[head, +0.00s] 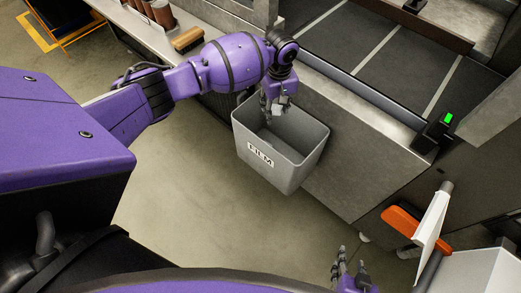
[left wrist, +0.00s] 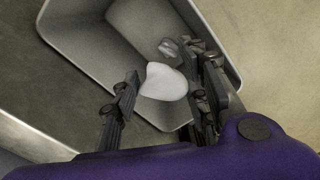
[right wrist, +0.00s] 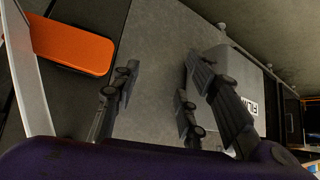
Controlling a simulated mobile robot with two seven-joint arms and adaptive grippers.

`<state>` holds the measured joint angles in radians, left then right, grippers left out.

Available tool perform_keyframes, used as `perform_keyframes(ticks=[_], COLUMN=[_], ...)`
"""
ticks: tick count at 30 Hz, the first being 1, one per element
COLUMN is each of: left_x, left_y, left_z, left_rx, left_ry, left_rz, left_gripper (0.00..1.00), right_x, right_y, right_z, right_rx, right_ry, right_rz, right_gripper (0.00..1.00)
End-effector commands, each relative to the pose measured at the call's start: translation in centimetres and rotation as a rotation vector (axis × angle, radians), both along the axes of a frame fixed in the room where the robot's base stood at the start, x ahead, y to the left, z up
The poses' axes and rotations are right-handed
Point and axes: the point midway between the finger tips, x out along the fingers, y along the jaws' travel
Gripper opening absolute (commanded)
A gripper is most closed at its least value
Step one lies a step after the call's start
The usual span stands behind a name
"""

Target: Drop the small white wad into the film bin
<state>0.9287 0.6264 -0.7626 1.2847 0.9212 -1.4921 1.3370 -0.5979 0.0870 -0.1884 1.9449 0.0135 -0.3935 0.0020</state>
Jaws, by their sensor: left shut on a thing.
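The film bin (head: 308,168) is an open grey bin with a FILM label, hanging beside the counter side. My left gripper (head: 275,106) is over its mouth, pointing down. In the left wrist view the small white wad (left wrist: 163,82) is between the fingers of my left gripper (left wrist: 166,92), which is shut on it, with the bin's inner wall (left wrist: 85,45) beneath. My right gripper (head: 350,272) is low at the bottom of the head view. In the right wrist view it (right wrist: 156,97) is open and empty, with part of the bin (right wrist: 225,62) beyond it.
A crumpled greyish piece (left wrist: 168,47) lies inside the bin. A dark conveyor (head: 385,62) runs behind the counter. An orange-handled thing (head: 403,222) and a white panel (head: 432,220) stand at the right. The floor (head: 180,215) left of the bin is clear.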

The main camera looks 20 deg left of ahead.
Motion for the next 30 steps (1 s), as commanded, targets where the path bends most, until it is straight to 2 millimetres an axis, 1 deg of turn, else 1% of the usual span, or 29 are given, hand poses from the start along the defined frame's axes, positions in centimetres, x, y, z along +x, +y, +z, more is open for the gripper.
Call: perform_keyframes(ticks=[9,13,17,24,25,30], left_x=[-0.2,-0.1,0.0,0.2,0.2,0.2], left_y=[0.0,0.0,-0.1,-0.1,-0.1,0.0], left_z=[-3.8,-5.2,-5.6,-5.3,-5.3,-5.3], left_rx=[0.001,0.001,0.001,0.0,0.0,0.0], left_ry=[0.008,0.006,0.001,-0.004,-0.004,-0.004], left_rz=[-0.003,-0.003,-0.004,-0.003,-0.003,-0.003], left_gripper=[0.28,0.28,0.28,0.28,0.43,0.63], right_x=[-1.9,-2.1,-1.6,-1.3,-1.3,-1.3], right_y=[-0.6,-1.1,-1.5,-1.4,-1.4,-1.2], right_z=[-2.7,-3.2,-3.2,-3.0,-3.0,-3.0], right_rx=[-0.013,-0.02,-0.026,-0.023,-0.023,-0.021], right_ry=[0.042,0.04,0.026,0.019,0.019,0.021], right_rz=[-0.004,-0.011,-0.018,-0.02,-0.019,-0.018], right_gripper=[0.4,0.4,0.4,0.4,0.4,0.4])
